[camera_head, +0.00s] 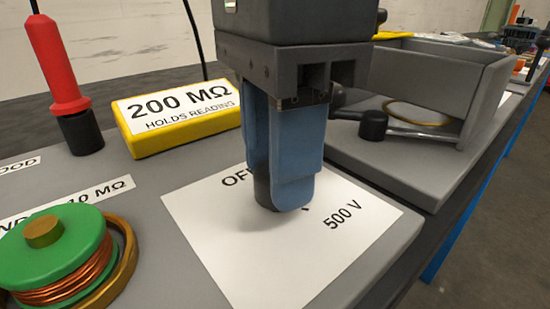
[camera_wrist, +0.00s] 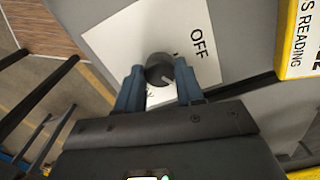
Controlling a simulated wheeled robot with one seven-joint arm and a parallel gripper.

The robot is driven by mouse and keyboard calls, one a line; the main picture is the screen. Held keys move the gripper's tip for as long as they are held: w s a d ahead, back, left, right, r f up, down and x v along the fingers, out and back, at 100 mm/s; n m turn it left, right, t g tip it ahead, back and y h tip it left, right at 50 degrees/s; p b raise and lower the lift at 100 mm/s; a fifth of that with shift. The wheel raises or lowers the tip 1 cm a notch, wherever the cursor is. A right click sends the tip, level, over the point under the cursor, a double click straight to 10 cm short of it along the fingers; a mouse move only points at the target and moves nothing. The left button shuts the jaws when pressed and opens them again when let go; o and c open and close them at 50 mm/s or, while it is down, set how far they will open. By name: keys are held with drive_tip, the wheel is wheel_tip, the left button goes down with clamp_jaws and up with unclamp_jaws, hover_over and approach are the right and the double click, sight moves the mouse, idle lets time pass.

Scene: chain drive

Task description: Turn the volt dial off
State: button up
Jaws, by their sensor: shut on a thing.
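The volt dial is a small dark round knob (camera_wrist: 158,66) on a white card (camera_head: 225,225). The card is marked OFF at its far left part and 500 V at its right in the head view. My gripper (camera_head: 284,196) points down over the card, its blue fingers shut on the dial's two sides. In the head view the fingers hide most of the dial; a dark sliver (camera_head: 263,190) shows beside them. In the wrist view my gripper (camera_wrist: 159,72) has one finger on each side of the knob, with OFF to the upper right. The dial's exact setting is unclear.
A yellow block (camera_head: 180,125) labelled 200 MΩ HOLDS READING stands behind left. A red probe (camera_head: 57,60) stands in a black holder. A green spool with copper wire (camera_head: 55,255) is front left. A grey box with a crank (camera_head: 420,95) is at right.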

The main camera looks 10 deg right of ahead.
drive_tip(key=n+b, duration=0.1)
drive_tip(key=n, duration=1)
drive_tip(key=shift+n+b, duration=0.3)
idle(0.4)
drive_tip(key=o, duration=1)
drive_tip(key=shift+o, duration=0.2)
wheel_tip(320, 180, up, 8)
drive_tip(key=shift+f+p, duration=0.1)
drive_tip(key=shift+p, duration=1.15)
